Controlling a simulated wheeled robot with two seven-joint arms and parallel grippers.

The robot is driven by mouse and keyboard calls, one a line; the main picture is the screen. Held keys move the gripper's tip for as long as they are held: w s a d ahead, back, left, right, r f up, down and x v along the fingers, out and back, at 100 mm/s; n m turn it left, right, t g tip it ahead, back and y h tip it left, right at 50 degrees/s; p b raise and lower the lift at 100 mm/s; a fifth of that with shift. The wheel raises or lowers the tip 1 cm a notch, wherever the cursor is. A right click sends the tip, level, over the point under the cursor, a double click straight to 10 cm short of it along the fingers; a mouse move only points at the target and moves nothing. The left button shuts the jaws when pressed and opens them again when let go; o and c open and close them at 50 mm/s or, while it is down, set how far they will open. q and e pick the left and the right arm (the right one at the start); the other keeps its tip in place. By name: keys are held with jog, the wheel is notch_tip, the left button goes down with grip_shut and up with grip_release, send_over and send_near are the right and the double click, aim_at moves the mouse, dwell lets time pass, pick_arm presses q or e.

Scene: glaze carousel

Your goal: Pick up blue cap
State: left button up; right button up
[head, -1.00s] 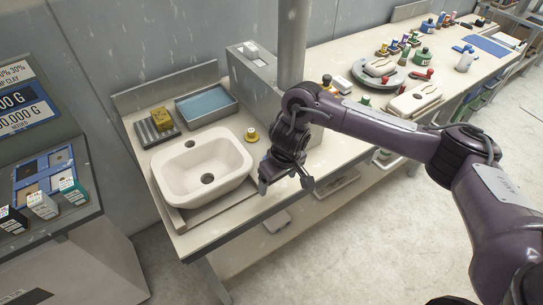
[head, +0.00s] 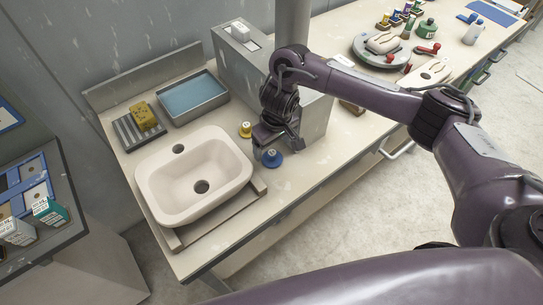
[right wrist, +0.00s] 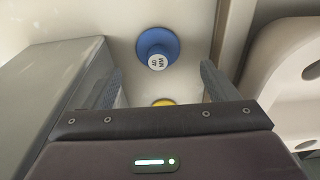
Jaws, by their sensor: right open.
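The blue cap (head: 271,159) stands on the worktop between the sink and the grey box, near the front edge. In the right wrist view the blue cap (right wrist: 157,48), with a white lettered label on top, lies just past the fingertips, roughly centred between them. My right gripper (head: 277,148) is open and points down over the worktop beside the blue cap; its two fingers (right wrist: 163,84) are spread and empty. My left gripper is not in view.
A yellow cap (head: 245,130) stands behind the blue one, partly hidden in the wrist view. The white sink (head: 160,200) is to the left. A tall grey box (head: 235,75) stands close on the right. A blue tray (head: 219,99) and yellow sponge (head: 143,116) are behind.

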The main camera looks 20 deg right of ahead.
aim_at(272, 152)
jog(key=f+b, duration=0.1)
jog(key=f, duration=0.3)
jog(key=shift+w, duration=0.2)
jog(key=shift+w+f, duration=0.15)
jog(key=shift+f, duration=0.25)
jog(key=c, duration=1)
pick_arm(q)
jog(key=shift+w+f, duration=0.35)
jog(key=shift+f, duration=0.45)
pick_arm(e)
jog(key=shift+c, duration=0.2)
jog(key=shift+r, duration=0.15)
